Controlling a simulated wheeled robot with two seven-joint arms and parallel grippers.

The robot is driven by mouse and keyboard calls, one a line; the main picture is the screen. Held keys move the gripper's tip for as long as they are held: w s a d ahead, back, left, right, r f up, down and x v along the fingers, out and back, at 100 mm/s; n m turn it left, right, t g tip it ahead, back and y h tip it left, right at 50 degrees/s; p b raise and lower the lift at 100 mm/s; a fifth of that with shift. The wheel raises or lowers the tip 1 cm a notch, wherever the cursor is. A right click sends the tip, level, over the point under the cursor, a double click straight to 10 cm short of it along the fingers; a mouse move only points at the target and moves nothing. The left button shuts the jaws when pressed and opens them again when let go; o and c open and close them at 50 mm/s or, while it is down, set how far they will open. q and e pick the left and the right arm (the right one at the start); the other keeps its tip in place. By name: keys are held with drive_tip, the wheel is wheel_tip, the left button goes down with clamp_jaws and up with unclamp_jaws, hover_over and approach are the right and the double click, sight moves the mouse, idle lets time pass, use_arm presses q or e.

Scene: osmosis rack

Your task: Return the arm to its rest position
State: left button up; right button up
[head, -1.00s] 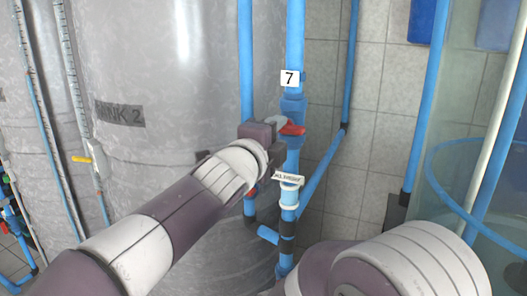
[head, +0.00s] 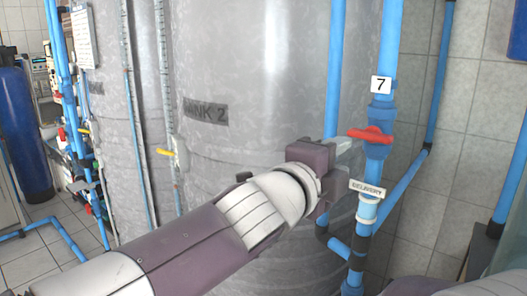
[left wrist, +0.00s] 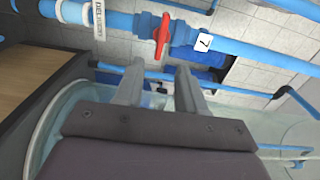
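My left gripper (head: 354,146) is in front of the blue pipe, just left of the red valve handle (head: 372,134). In the left wrist view its two fingers (left wrist: 160,68) are apart with nothing between them. The red handle (left wrist: 161,36) is just beyond the fingertips, in line with the gap. The handle sits on the vertical blue pipe between the "7" tag (head: 381,84) and the "DELIVERY" tag (head: 367,188). My left arm reaches in from the lower left. Part of my right arm shows at the bottom right; its gripper is out of view.
A large grey tank (head: 255,60) marked "TANK 2" stands close behind my left arm. Another blue pipe (head: 337,70) runs beside the valve pipe. A tiled wall (head: 470,130) is at the right. A dark blue cylinder (head: 22,130) and open floor are at the far left.

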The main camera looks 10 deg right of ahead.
use_arm(q)
drive_tip(key=a+f+n+g+y+p, duration=0.1)
drive_tip(key=a+f+n+y, duration=0.3)
drive_tip(key=f, duration=0.4)
drive_tip(key=w+a+f+n+g+y, duration=0.1)
drive_tip(key=a+f+n+g+y, duration=0.1)
drive_tip(key=a+f+n, duration=0.45)
drive_tip(key=a+f+n+g+y+p, duration=0.1)
drive_tip(key=a+f+n+y, duration=0.25)
drive_tip(key=f, duration=0.55)
drive_tip(key=s+a+f+n+g+y+p, duration=0.1)
drive_tip(key=s+a+f+n, duration=0.3)
drive_tip(key=a, duration=0.4)
drive_tip(key=s+a+f+n+g+y+p, duration=0.1)
drive_tip(key=s+a+f+n+g, duration=0.2)
drive_tip(key=a, duration=0.5)
drive_tip(key=s+a+f+n+g+y+p, duration=0.1)
drive_tip(key=s+a+f+n+g+y, duration=0.1)
drive_tip(key=s+a+f+n, duration=0.3)
drive_tip(key=a+f+n, duration=0.1)
drive_tip(key=a, duration=0.2)
drive_tip(key=shift+s+f, duration=0.15)
drive_tip(key=shift+f, duration=0.15)
